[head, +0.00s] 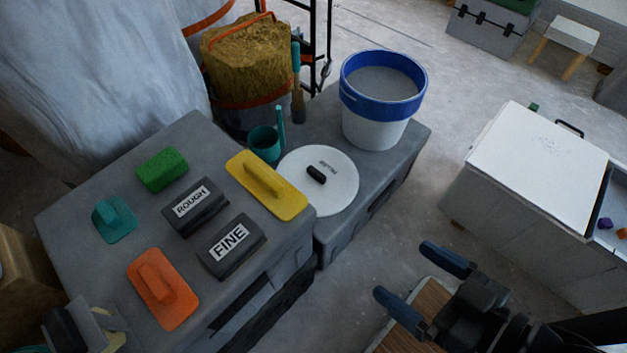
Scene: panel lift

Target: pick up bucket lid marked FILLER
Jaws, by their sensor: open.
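The bucket lid (337,194) is a flat white disc with a short black handle (316,175) at its middle and small dark lettering that looks like FILLER. It lies on the lower grey case (378,190). The white bucket (375,130) with a blue rim stands behind it, open and holding grey filler. My gripper (412,283) is at the lower right, open and empty, with its two blue-grey fingers apart. It is to the right of and nearer than the lid, not touching it.
A taller grey case (95,255) at left holds a yellow float (266,185), blocks marked ROUGH (195,205) and FINE (231,245), and green, teal and orange tools. A teal cup (264,144) stands behind the lid. A white-topped box (535,155) is at right.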

